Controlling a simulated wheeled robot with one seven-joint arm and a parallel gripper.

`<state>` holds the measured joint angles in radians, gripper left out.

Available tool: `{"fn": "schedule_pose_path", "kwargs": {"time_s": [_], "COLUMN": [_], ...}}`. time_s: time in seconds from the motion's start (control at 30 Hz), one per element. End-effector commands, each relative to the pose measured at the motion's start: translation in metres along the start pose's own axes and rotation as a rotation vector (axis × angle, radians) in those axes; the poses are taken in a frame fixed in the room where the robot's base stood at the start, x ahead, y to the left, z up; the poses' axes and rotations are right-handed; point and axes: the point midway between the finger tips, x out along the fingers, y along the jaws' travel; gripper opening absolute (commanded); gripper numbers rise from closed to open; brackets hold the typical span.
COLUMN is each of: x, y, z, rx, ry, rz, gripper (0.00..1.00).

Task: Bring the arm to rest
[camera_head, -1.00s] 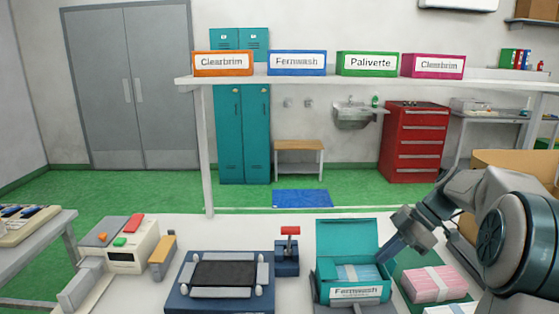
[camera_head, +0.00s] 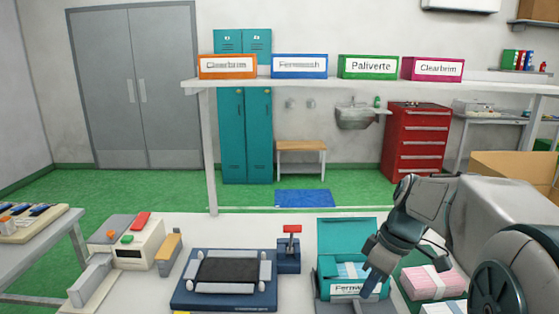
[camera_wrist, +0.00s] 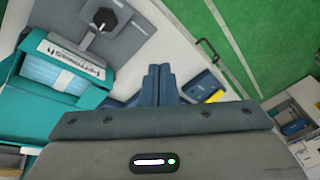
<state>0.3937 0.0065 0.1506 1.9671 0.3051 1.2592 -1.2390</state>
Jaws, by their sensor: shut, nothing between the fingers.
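My gripper (camera_head: 371,287) is at the front right of the head view, pointing down in front of the open teal box. Its fingers look shut, with nothing between them. In the wrist view the two fingers (camera_wrist: 160,85) stand side by side at the middle. The teal box (camera_head: 347,228) has its lid up, a label that reads Fernwash, and blue-white packs inside. My arm hides part of that label. The box also shows at the left of the wrist view (camera_wrist: 100,98), apart from the fingers.
A pink pack (camera_head: 432,283) lies right of the box, near a cardboard box (camera_head: 515,165). A dark blue press-like fixture (camera_head: 225,302), a red-handled device (camera_head: 289,258) and a cream machine (camera_head: 135,252) stand to the left. A shelf (camera_head: 300,82) with labelled boxes spans the back.

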Motion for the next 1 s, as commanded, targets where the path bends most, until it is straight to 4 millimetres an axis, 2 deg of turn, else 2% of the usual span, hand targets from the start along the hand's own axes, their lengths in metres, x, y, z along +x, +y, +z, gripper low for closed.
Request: {"fn": "schedule_pose_path", "kwargs": {"time_s": [0.03,0.2,0.5,0.7,1.0], "x": [0.000,0.008,0.024,0.032,0.034], "y": [-0.015,-0.052,-0.101,-0.113,-0.115], "z": [0.002,0.019,0.052,0.064,0.065], "rx": [0.062,0.320,0.706,0.834,0.859], "ry": [-0.021,-0.052,0.032,0.093,0.102], "rz": [0.034,0.159,0.343,0.387,0.391], "gripper": [0.00,0.00,0.00,0.00,0.00]}}
